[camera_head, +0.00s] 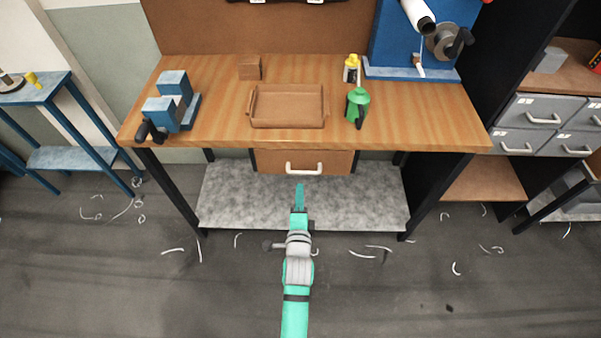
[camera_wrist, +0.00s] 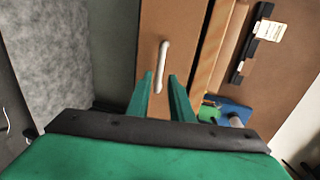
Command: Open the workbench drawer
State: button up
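The workbench (camera_head: 210,110) has a wooden top and dark legs. Its brown drawer (camera_head: 266,161) is under the front edge and looks closed, with a pale bar handle (camera_head: 304,169). My gripper (camera_head: 299,188) is just in front of and below the handle in the head view. In the wrist view my gripper (camera_wrist: 163,82) has its two green fingers apart, with the handle (camera_wrist: 162,66) upright in the picture, between and beyond the fingertips. The drawer front (camera_wrist: 150,30) fills the middle there. I cannot tell whether the fingers touch the handle; nothing is gripped.
On the bench are a blue vise (camera_head: 172,108), a wooden tray (camera_head: 289,106), a small block (camera_head: 250,67), a green can (camera_head: 357,107), a yellow-topped bottle (camera_head: 351,68) and a blue machine (camera_head: 390,45). A grey lower shelf (camera_head: 240,200) lies below. Grey drawers (camera_head: 532,110) stand right.

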aim_at(301, 174)
jog(key=x, duration=1)
jog(key=shift+w, duration=0.3)
grip_shut()
